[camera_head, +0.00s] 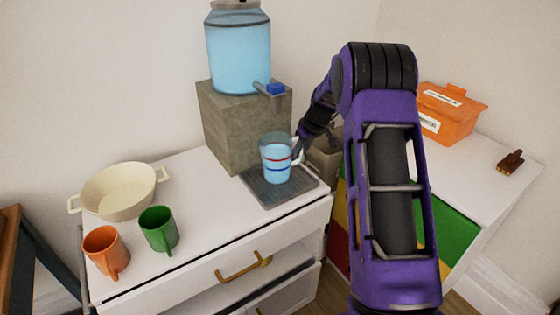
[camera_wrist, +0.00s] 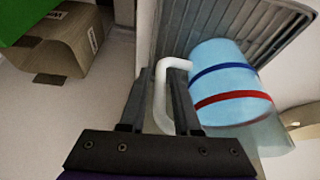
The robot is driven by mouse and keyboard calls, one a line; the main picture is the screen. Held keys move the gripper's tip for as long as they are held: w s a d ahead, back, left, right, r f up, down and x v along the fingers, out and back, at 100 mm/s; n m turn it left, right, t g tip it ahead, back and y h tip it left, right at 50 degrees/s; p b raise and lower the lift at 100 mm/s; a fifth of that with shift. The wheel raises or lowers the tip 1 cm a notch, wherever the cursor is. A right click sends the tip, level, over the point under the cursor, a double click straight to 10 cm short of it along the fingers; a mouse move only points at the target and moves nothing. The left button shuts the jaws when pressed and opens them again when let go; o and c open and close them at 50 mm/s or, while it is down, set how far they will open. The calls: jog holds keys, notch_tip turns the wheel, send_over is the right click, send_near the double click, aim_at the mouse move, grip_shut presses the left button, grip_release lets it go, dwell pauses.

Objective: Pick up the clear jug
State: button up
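The clear jug (camera_head: 276,163) holds light blue liquid and has a blue and a red band. It stands upright on the dark ribbed tray (camera_head: 262,194) in front of the stone block. It also shows in the wrist view (camera_wrist: 228,82), with its pale handle (camera_wrist: 163,100) facing my gripper. My gripper (camera_wrist: 156,80) is at the handle, its two fingers apart. The handle's upright part lies between them, and the right finger is in the gap between handle and jug body. In the head view my gripper (camera_head: 299,146) is partly hidden behind my arm.
A water dispenser (camera_head: 238,50) with a blue tap (camera_head: 275,89) stands on the stone block (camera_head: 235,125) just above the jug. A cream pot (camera_head: 120,191), orange mug (camera_head: 106,250) and green mug (camera_head: 158,230) stand left. An orange box (camera_head: 449,112) is at right.

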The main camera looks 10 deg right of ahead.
grip_shut()
jog(key=shift+r, duration=0.1)
dwell(1.0)
